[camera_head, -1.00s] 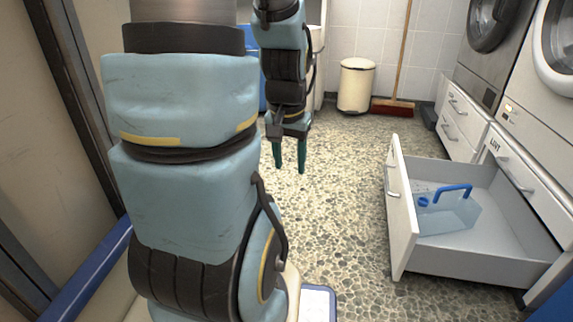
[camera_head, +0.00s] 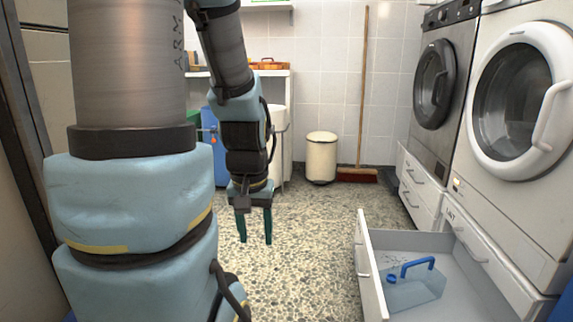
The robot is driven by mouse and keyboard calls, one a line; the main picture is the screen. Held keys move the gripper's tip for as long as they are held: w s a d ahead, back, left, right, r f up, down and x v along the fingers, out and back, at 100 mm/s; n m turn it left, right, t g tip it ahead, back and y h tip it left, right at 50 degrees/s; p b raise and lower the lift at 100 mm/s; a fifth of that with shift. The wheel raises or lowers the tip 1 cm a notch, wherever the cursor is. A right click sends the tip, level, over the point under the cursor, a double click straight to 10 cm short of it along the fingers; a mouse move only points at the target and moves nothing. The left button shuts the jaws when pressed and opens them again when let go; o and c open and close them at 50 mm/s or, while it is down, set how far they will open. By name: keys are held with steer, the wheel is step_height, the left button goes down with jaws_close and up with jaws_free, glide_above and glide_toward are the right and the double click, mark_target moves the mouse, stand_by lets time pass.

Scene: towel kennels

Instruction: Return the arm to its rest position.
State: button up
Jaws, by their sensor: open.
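My gripper (camera_head: 255,226) hangs below my arm in the middle of the camera_head view, its two dark green fingers pointing down. The fingers are apart with nothing between them. The gripper is above the speckled floor and touches nothing that I can see. My arm's thick light-blue links fill the left side of the view and hide what is behind them.
An open drawer (camera_head: 369,262) holding a clear blue-handled container (camera_head: 412,290) juts out at the lower right. Washing machines (camera_head: 520,95) line the right wall. A cream bin (camera_head: 321,158) and a broom (camera_head: 362,100) stand at the back. The speckled floor (camera_head: 310,230) between is clear.

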step_height(320, 180, up, 36)
steer(key=p, duration=3.4)
steer(key=shift+r, duration=0.25)
